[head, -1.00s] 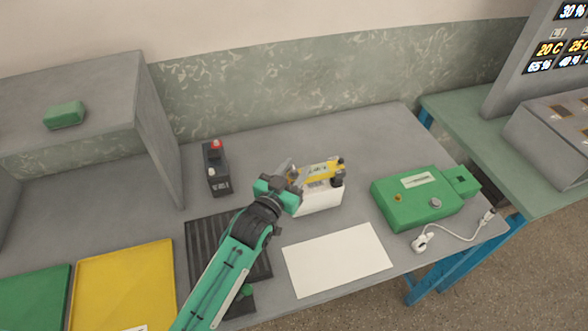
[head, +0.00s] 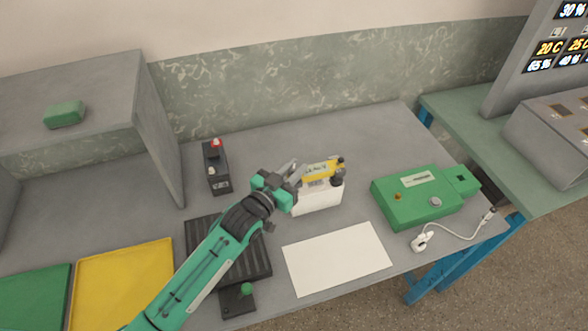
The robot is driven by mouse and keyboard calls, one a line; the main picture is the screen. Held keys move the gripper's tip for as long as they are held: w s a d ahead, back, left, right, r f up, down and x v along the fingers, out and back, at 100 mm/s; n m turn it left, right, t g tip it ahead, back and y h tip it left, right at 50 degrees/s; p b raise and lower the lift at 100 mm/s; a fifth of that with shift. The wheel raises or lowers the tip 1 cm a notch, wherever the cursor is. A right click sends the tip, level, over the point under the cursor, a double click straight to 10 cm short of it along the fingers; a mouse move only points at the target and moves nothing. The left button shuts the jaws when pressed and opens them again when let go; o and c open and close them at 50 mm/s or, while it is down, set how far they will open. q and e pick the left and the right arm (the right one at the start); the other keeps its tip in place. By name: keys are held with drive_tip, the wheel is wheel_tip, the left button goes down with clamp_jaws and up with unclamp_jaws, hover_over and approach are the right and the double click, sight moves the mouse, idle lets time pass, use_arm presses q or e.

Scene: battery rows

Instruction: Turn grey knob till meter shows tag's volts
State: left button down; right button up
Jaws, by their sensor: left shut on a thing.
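A green box (head: 405,205) stands on the right of the table, with a grey round knob (head: 436,202) on top. It also has an orange button and a pale strip (head: 418,179) whose writing is too small to read. My left gripper (head: 299,171) is shut on a yellow piece (head: 322,169) with a dark end. The yellow piece is right above a white block (head: 317,197) with a black cap; whether they touch I cannot tell. My left gripper is well left of the knob. No readable volts figure shows. My right gripper is out of view.
A black battery (head: 217,170) with a red cap stands behind. A ribbed dark tray (head: 252,262) and a small green-button box (head: 238,300) lie under my arm. A white sheet (head: 337,259), yellow tray (head: 125,285) and white cable (head: 455,234) lie near the front.

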use_arm(q)
drive_tip(key=shift+a+f+m+g+h+b, duration=0.1)
drive_tip(key=shift+m+g+h+b, duration=0.35)
drive_tip(key=shift+m+g+h, duration=0.45)
drive_tip(key=m+g+h+b, duration=0.2)
drive_tip(key=b, duration=0.1)
drive_tip(key=shift+w, duration=0.1)
drive_tip(key=shift+g+h, duration=0.3)
drive_tip(key=shift+g, duration=0.2)
drive_tip(key=shift+m+g+h+b, duration=0.7)
drive_tip(key=shift+m+g+b, duration=0.35)
drive_tip(key=shift+b, duration=0.25)
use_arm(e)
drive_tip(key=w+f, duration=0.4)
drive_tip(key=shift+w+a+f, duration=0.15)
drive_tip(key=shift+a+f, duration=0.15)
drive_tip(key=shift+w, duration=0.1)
use_arm(q)
drive_tip(key=c, duration=1.4)
unclamp_jaws()
